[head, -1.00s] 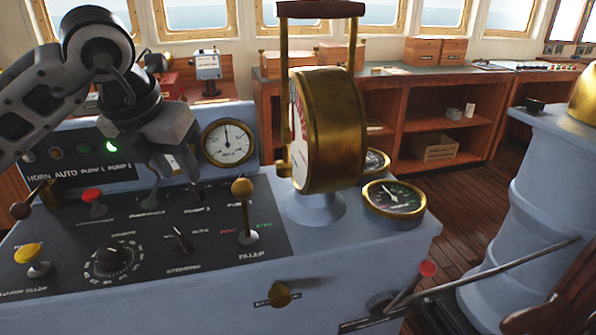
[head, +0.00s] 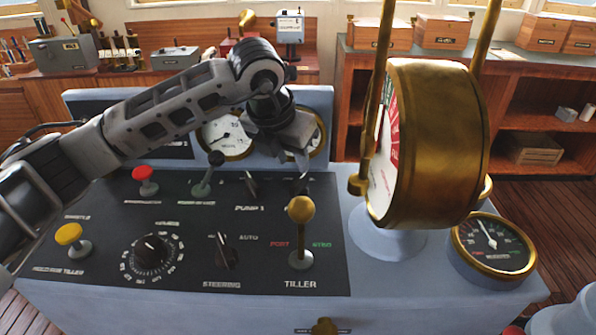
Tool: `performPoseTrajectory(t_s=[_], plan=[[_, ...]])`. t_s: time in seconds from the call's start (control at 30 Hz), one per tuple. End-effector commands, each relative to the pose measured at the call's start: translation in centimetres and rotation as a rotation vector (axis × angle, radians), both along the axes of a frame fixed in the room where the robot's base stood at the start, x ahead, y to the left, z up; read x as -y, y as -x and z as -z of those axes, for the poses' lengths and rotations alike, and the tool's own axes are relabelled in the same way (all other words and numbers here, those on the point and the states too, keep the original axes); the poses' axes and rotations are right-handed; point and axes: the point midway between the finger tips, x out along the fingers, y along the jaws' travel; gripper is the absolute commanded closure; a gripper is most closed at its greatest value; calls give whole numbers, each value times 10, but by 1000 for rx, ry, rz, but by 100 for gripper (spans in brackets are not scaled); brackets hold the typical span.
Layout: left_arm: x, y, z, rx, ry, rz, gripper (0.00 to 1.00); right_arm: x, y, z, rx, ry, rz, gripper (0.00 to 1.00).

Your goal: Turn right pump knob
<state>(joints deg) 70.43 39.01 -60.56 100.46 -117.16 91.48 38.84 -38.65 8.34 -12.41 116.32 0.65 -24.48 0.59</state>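The left pump knob (head: 251,183), small and dark, sits on the black console panel above the "PUMP 1" label. The right pump knob (head: 300,183) is a similar dark knob to its right, just behind the brass-ball tiller lever (head: 300,209); its own label is hidden by that lever. My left gripper (head: 293,152) reaches across from the left. It points down, just above and behind the right pump knob, and covers parts of the gauges. Its fingers are dark and overlap, so its opening is unclear, and I cannot tell whether it touches the knob. My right gripper is not in view.
A large brass telegraph (head: 436,140) with upright handle bars stands close to the right of my gripper. A red knob (head: 145,180), a black-ball lever (head: 208,172), a yellow knob (head: 70,237) and the steering switch (head: 226,252) stand on the panel. A round gauge (head: 493,244) is at right.

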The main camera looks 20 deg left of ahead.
Motion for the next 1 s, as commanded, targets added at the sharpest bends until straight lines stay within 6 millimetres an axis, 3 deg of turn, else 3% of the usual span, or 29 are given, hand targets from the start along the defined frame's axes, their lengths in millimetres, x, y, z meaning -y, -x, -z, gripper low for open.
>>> performPoseTrajectory(t_s=[0.3,0.77,0.9,1.0], plan=[[5,-20,50,-2,1,-1,66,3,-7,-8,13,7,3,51],[6,-24,61,1,1,0,66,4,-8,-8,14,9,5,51],[6,-24,61,1,1,0,100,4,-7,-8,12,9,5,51],[6,-24,61,1,1,0,100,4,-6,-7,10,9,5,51]])
